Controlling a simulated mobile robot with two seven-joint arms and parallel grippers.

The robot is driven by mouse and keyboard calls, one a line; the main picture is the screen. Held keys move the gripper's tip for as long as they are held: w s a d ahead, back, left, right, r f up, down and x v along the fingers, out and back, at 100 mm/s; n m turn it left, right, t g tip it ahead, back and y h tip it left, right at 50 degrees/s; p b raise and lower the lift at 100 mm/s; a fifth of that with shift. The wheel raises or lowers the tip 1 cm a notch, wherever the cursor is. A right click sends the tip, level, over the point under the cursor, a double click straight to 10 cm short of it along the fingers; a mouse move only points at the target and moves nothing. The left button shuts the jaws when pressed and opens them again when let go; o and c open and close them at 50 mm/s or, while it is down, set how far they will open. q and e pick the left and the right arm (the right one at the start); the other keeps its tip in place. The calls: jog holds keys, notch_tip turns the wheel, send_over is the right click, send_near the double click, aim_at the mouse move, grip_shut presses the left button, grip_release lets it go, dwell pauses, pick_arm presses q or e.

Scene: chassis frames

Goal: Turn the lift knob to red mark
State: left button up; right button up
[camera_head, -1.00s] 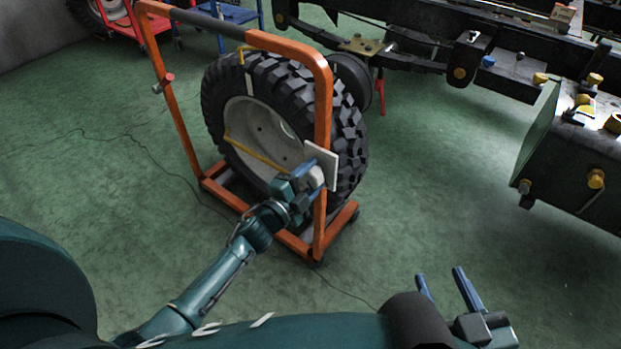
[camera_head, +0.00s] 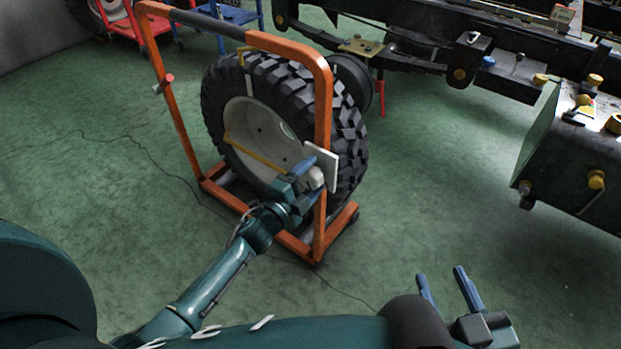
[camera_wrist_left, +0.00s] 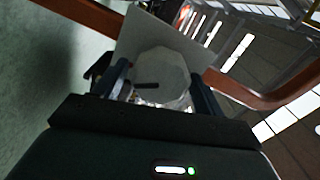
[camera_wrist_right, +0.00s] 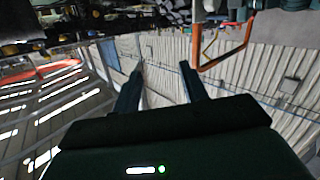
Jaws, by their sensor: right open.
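The lift knob (camera_wrist_left: 163,68) is a pale grey, many-sided knob on a flat light plate (camera_wrist_left: 190,42). A short dark bar shows across its face in the left wrist view. The plate (camera_head: 324,166) is on the orange stand's near upright in the head view. My left gripper (camera_wrist_left: 160,78) has its two fingers on either side of the knob, close to its edges. Whether they press on it is not clear. I cannot make out a red mark on the plate. My right gripper (camera_head: 440,278) is open and empty, low at the right.
The orange wheel stand (camera_head: 323,100) holds a large tyre (camera_head: 285,90) just behind the plate. A dark chassis frame (camera_head: 430,65) and a dark box (camera_head: 570,155) stand to the right. Green floor (camera_head: 440,180) is clear between them. A thin cable lies on the floor.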

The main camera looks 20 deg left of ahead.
pick_arm(q)
jog(key=shift+o, duration=0.3)
jog(key=p+v, duration=0.2)
jog(key=v, duration=1.1)
pick_arm(e)
jog(key=shift+s+d+m+g+h, duration=0.3)
jog(key=shift+m+g+h, duration=0.1)
jog(key=shift+g, duration=0.4)
pick_arm(q)
jog(key=shift+s, duration=0.1)
